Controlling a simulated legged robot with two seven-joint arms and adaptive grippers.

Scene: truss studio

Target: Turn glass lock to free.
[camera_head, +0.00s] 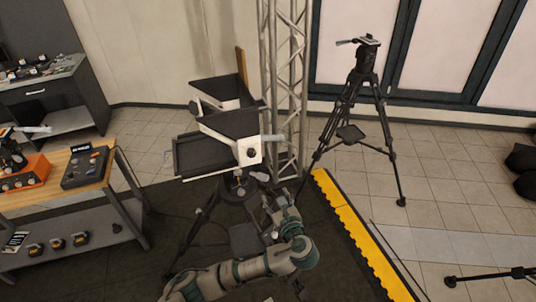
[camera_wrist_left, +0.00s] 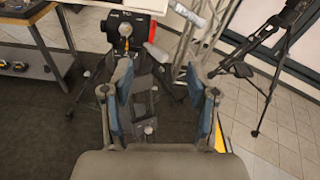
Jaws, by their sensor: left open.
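A teleprompter with dark hoods (camera_head: 228,124) and white side brackets stands on a black tripod in the head view. A round dark knob (camera_head: 251,153) sits on its near white bracket; it looks like the glass lock, but I cannot read its setting. My left gripper (camera_head: 268,197) is below and slightly right of that bracket, apart from the knob. In the left wrist view my left gripper (camera_wrist_left: 162,88) is open and empty, its two blue-padded fingers spread. Beyond them are the black tripod head (camera_wrist_left: 125,32) and a red part (camera_wrist_left: 152,29). My right gripper is not in view.
A metal truss (camera_head: 288,80) rises just behind the teleprompter. A second tripod (camera_head: 361,95) stands at the right. A wooden-topped bench (camera_head: 95,165) with devices is at the left. A yellow edge strip (camera_head: 355,232) borders the dark mat. Tripod legs spread below my gripper.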

